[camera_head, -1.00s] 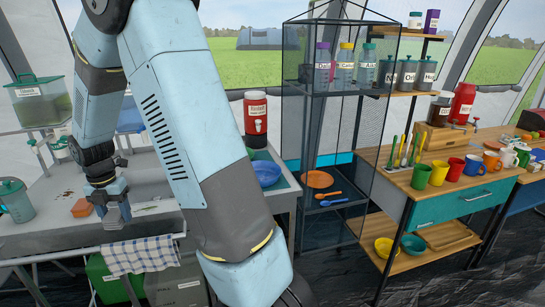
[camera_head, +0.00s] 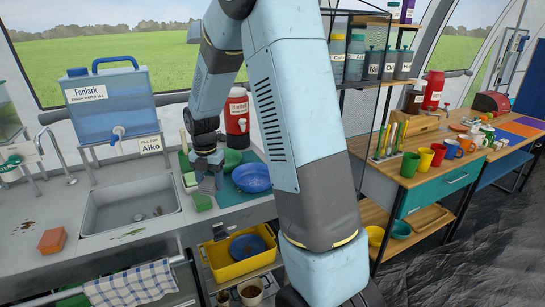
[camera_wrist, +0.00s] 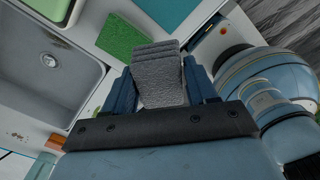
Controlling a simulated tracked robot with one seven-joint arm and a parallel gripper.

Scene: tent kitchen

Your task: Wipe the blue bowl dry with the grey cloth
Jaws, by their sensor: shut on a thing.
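My gripper (camera_head: 207,165) is shut on the grey cloth (camera_head: 209,184). The folded cloth also shows between the fingers in the wrist view (camera_wrist: 158,75). It hangs over the counter just right of the sink. A round blue dish, seemingly the blue bowl (camera_head: 252,178), lies on the teal mat (camera_head: 228,194) to the right of my gripper, apart from the cloth. Whether it is wet cannot be seen. A second dark blue dish (camera_head: 248,246) lies in the yellow bin below. The bowl is not visible in the wrist view.
The sink (camera_head: 130,206) is left of my gripper. A green pad (camera_wrist: 121,38) lies beside it. The yellow bin (camera_head: 238,268) is below. A shelf rack (camera_head: 343,92) stands right.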

